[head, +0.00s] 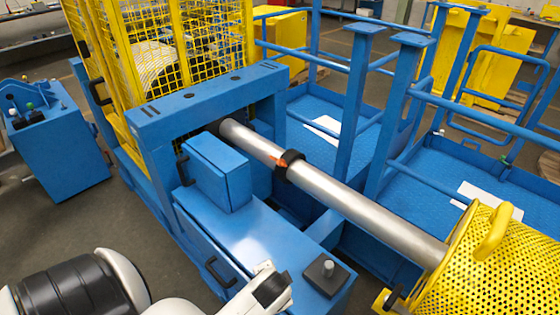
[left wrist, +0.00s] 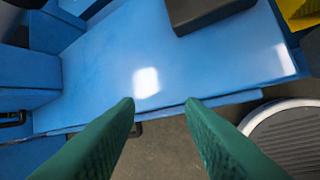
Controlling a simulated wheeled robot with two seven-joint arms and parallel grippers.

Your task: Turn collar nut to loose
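The collar nut (head: 289,168) is a black ring around the long silver shaft (head: 350,203), near the shaft's middle. It carries an orange mark on its left side. My left arm comes in at the bottom of the head view, well below and apart from the nut. In the left wrist view my left gripper (left wrist: 160,103) shows two green fingers spread wide with nothing between them. They are over the front edge of a blue cabinet top (left wrist: 110,80). The nut does not show in that view. My right gripper is in neither view.
A dark block with a grey knob (head: 326,274) sits on the blue cabinet's near end. A blue box (head: 215,170) stands left of the shaft. A yellow perforated guard (head: 500,265) surrounds the shaft's near end. Blue posts (head: 395,110) rise to its right.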

